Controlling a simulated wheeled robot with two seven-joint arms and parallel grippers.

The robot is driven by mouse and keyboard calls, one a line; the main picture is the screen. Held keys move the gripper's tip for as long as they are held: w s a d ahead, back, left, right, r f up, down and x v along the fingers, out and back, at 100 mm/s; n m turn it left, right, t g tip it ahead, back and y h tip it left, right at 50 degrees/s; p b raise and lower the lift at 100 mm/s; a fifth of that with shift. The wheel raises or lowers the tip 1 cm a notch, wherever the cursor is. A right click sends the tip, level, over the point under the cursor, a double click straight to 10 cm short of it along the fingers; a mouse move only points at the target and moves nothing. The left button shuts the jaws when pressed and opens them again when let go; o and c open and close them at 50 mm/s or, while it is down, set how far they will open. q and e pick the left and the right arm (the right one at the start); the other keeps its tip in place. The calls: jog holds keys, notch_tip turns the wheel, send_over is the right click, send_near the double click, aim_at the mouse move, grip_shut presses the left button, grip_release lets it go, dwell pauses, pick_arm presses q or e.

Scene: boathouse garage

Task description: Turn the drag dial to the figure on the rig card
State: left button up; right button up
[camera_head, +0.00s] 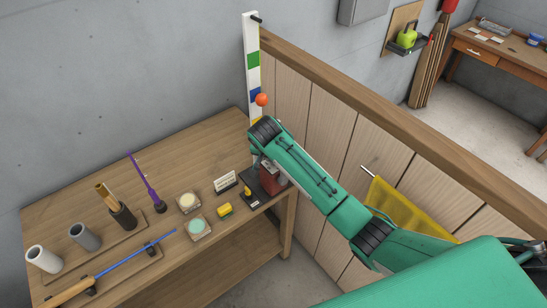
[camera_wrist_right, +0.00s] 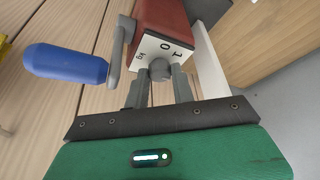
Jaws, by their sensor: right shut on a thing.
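The drag dial is a small grey knob (camera_wrist_right: 160,68) on the white face (camera_wrist_right: 178,47) of a dark red box (camera_wrist_right: 165,18) in the right wrist view. The face carries dark marks, among them a 0 and a 1, seen upside down; which mark the knob points at is unclear. My right gripper (camera_wrist_right: 159,78) is shut on the knob, one finger on each side. In the head view the red box (camera_head: 271,181) is partly hidden under my right arm. A small white card (camera_head: 226,182) stands left of it; its print is too small to read. My left gripper is not in view.
A blue crank handle (camera_wrist_right: 65,64) sticks out beside the box, close to my fingers. The wooden bench (camera_head: 190,137) also carries a yellow block (camera_head: 224,210), a blue rod (camera_head: 136,253) and cups. A plank partition (camera_head: 345,132) stands right of the bench.

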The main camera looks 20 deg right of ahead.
dwell(0.4)
jog(key=o, duration=0.7)
jog(key=v, duration=1.4)
jog(key=shift+f, duration=0.1)
